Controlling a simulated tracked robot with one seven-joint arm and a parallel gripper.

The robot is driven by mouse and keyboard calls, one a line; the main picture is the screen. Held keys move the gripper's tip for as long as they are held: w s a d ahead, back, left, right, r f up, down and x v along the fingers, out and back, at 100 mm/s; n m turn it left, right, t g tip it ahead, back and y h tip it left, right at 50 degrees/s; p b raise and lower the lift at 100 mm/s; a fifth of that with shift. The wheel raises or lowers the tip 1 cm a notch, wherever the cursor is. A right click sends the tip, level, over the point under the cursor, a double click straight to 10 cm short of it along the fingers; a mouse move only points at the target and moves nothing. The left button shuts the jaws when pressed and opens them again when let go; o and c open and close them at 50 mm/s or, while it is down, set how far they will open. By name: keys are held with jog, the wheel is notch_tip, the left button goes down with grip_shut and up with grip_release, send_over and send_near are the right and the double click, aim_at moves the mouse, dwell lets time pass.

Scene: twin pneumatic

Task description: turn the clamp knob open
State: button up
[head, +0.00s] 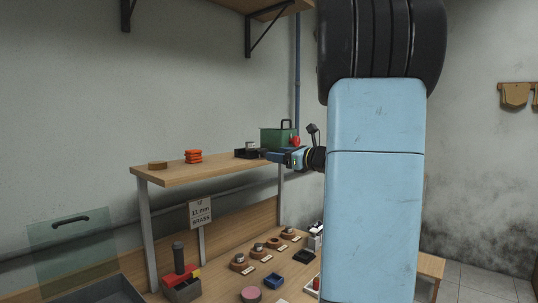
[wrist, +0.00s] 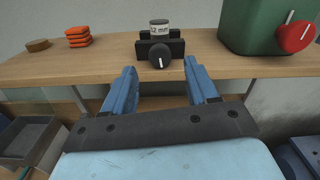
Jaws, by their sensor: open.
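The clamp is a black block (wrist: 175,47) on the wooden shelf, upper middle in the wrist view. Its round black knob (wrist: 156,54) faces me, with a white mark pointing roughly down. A grey-and-white labelled cylinder (wrist: 159,26) stands in the clamp. In the head view the dark clamp (head: 246,153) sits near the shelf's right part. My gripper (wrist: 160,67) is open and empty, its two blue fingers apart on either side of the knob's line. The fingertips appear short of the knob, with no contact visible. In the head view my gripper (head: 272,155) is small and partly merges with the shelf items.
A green box (wrist: 250,25) with a red knob (wrist: 296,37) stands right of the clamp. Orange stacked pieces (wrist: 78,37) and a brown disc (wrist: 38,45) lie to the left. The shelf edge (wrist: 110,72) runs below the clamp. A lower bench (head: 225,285) holds several parts.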

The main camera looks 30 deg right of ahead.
jog(key=shift+x, duration=2.35)
jog(key=shift+c, duration=0.3)
jog(key=c, duration=1)
jog(key=shift+n, duration=0.8)
jog(key=o, duration=1.1)
jog(key=shift+c, duration=0.2)
jog(key=v, duration=1.3)
jog(key=shift+s, duration=0.4)
